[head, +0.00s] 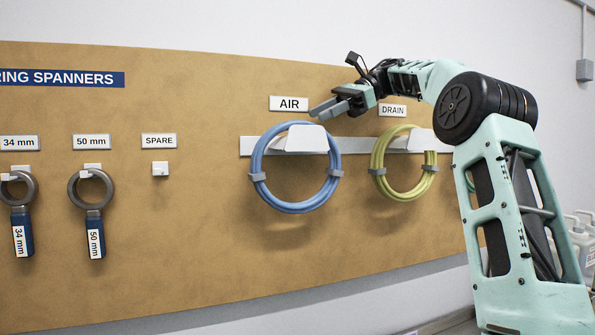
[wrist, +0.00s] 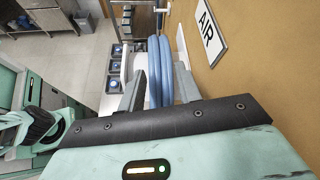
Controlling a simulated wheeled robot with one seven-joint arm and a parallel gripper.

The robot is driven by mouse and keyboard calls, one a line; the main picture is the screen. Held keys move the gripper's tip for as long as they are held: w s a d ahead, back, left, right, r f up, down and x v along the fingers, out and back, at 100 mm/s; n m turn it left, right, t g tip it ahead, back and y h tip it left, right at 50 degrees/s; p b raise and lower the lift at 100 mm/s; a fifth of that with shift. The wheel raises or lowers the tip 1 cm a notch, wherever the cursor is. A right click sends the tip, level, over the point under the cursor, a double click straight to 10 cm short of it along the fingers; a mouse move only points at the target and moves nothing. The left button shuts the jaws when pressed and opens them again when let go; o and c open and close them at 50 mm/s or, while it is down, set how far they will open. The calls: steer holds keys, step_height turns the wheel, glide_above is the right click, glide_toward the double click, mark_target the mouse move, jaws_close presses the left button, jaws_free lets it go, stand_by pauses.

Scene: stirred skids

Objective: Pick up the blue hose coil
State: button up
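The blue hose coil (head: 297,207) hangs on a white holder (head: 305,139) under the AIR label on the brown board in the head view. Grey clips bind its left and right sides. My gripper (head: 320,110) is above the coil, close to the top of the holder, with its fingers pointing left. In the wrist view its two grey fingers (wrist: 159,72) are apart, and the blue hose coil (wrist: 154,85) shows in the gap between them. No grip on the hose shows. I cannot tell whether the fingers touch it.
A yellow-green hose coil (head: 404,195) hangs to the right under the DRAIN label (head: 393,111). Ring spanners (head: 91,205) hang at left beside an empty SPARE peg (head: 160,168). The AIR label (wrist: 209,33) is close to my gripper. The board below the coils is bare.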

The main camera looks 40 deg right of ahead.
steer(key=shift+r+p+x, duration=0.1)
steer(key=shift+p+x, duration=0.4)
steer(key=shift+x, duration=0.55)
steer(key=shift+r+p+x, duration=0.15)
steer(key=shift+p+x, duration=0.3)
steer(key=shift+x, duration=1.45)
steer(key=shift+s+f, duration=0.1)
steer(key=shift+s, duration=0.05)
jaws_close()
